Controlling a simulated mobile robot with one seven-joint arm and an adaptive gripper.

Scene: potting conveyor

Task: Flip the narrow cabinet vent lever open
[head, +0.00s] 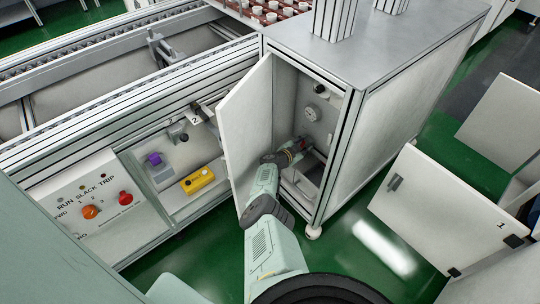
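The narrow cabinet (370,97) stands in the middle of the head view with its white door (247,125) swung open to the left. My arm reaches in from below through the doorway. My gripper (305,145) is inside, near the back wall, at mid height. It is small and dark here, and I cannot tell whether its fingers are apart or touch anything. A round grey dial (310,113) and a black knob (320,90) sit on the wall above it. I cannot make out the vent lever for certain; my gripper and wrist cover part of the interior.
The open door stands close along the left of my arm. A grey bin (303,186) is low in the cabinet. Left are a conveyor frame (130,65), a switch panel (90,205) and a yellow box (198,180). White panels (440,205) stand at right; green floor lies between.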

